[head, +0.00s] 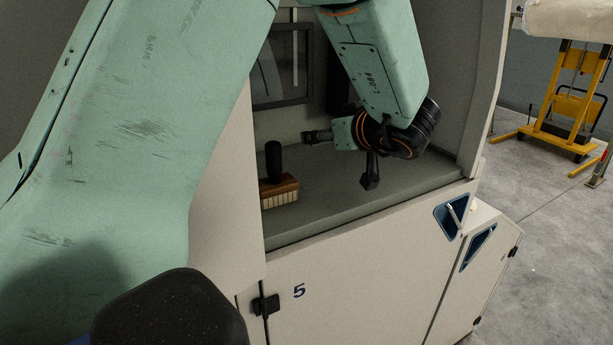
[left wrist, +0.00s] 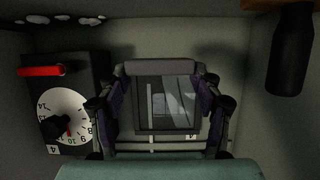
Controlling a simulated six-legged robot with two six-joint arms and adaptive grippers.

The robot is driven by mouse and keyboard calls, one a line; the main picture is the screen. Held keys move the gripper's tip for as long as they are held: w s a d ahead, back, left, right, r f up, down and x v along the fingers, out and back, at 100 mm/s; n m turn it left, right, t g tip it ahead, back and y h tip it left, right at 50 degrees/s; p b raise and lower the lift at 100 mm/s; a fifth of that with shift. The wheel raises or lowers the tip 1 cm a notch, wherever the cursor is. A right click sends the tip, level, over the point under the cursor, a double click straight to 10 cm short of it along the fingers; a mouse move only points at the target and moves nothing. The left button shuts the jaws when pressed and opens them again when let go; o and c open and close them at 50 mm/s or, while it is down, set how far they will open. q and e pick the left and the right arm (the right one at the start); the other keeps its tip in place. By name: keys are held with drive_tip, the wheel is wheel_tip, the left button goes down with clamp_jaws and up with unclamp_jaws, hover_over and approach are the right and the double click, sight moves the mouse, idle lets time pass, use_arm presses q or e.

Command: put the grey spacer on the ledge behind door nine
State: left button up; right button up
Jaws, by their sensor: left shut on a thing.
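My left gripper (head: 312,136) reaches into a recess in a pale machine. In the left wrist view my left gripper (left wrist: 160,75) is shut on a grey bar-like piece (left wrist: 160,68), which spans its fingertips and looks like the grey spacer. In the head view the piece is too small and dark to tell apart from the fingers. The gripper is above the recess floor (head: 335,205). The door (head: 350,285) below the recess reads 5. I see no door marked nine, and I cannot pick out its ledge. My right gripper is not in view.
A wooden brush (head: 281,191) with a black handle stands left of the gripper. A dial (left wrist: 68,118) and red handle (left wrist: 41,71) are on a dark box. A window (head: 283,65) is in the back wall. A yellow lift (head: 568,95) stands beyond open floor at right.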

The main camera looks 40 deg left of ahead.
use_arm(q)
hover_over(327, 184)
drive_tip(key=f, duration=0.4)
drive_tip(key=shift+d, duration=0.4)
drive_tip(key=f, duration=0.2)
drive_tip(key=a+f+b, duration=0.1)
drive_tip(key=f, duration=0.1)
drive_tip(key=shift+f, duration=0.3)
drive_tip(key=shift+w+d, duration=0.15)
drive_tip(key=shift+d, duration=0.15)
drive_tip(key=shift+a, duration=0.1)
drive_tip(key=o, duration=0.9)
drive_tip(key=shift+a+f, duration=0.15)
drive_tip(key=shift+a, duration=0.1)
drive_tip(key=shift+c, duration=0.2)
drive_tip(key=o, duration=0.3)
drive_tip(key=shift+d, duration=0.3)
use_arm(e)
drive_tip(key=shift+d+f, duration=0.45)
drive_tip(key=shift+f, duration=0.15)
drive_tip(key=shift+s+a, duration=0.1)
